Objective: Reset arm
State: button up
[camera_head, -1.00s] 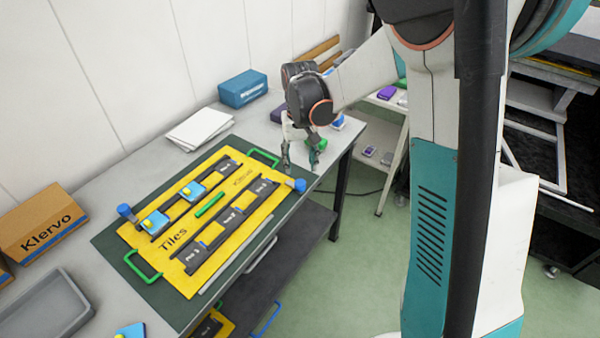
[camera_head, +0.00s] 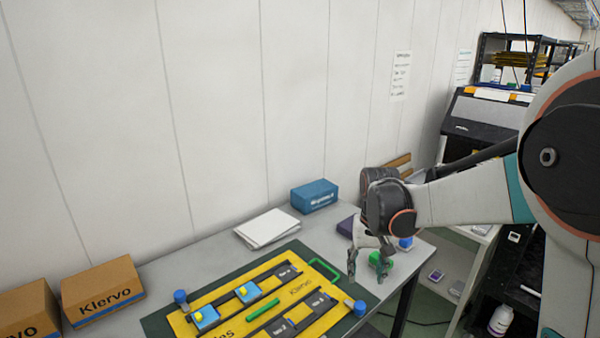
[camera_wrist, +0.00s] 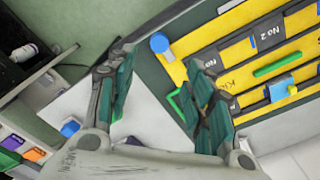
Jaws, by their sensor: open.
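My gripper (camera_head: 366,268) hangs at the right end of the table, beside the far right corner of the yellow tile board (camera_head: 308,289). Its fingers are spread apart with nothing between them in the wrist view (camera_wrist: 160,85). One such tile also shows in the wrist view (camera_wrist: 280,90). The board's near part is cut off by the bottom edge of the head view.
White papers (camera_head: 267,228) and a blue box (camera_head: 314,196) lie along the wall. Cardboard boxes marked Klervo (camera_head: 102,292) stand at the left. A green handle (camera_head: 324,268) and blue knobs (camera_head: 360,308) stick up from the board. A shelf stands beyond the table's right end.

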jog(key=s+r+n+t, duration=0.1)
jog(key=s+r+t, duration=0.2)
jog(key=s, duration=0.8)
jog(key=s+r+t, duration=0.3)
jog(key=s+r, duration=0.3)
jog(key=s, duration=0.5)
jog(key=shift+s+a+n+t, duration=0.35)
jog(key=shift+a+n+t, duration=0.05)
jog(key=shift+a, duration=0.05)
jog(key=shift+r, duration=0.1)
jog(key=shift+c, duration=0.6)
